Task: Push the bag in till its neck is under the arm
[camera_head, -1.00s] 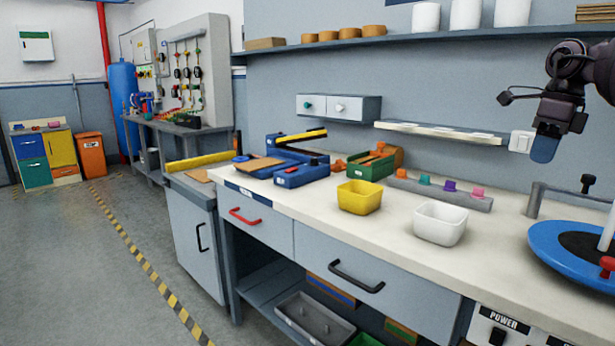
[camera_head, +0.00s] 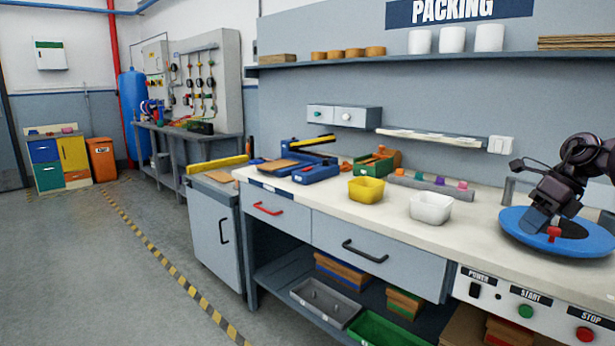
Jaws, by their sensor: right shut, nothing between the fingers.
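The blue sealer (camera_head: 315,173) stands at the left end of the white bench. Its black and yellow arm (camera_head: 312,142) is raised at a slant above the base. A flat tan piece (camera_head: 277,167) lies at its left side; it may be the bag, but its neck is too small to make out. My right gripper (camera_head: 537,222) is shut and empty at the far right, over the blue round plate (camera_head: 513,240), far from the sealer. I cannot tell if it touches the plate. My left gripper is out of view.
A yellow bin (camera_head: 366,190) and a white bin (camera_head: 430,208) stand on the bench between the sealer and my right gripper. A green box (camera_head: 372,165) and a grey strip with coloured knobs (camera_head: 432,185) lie behind them.

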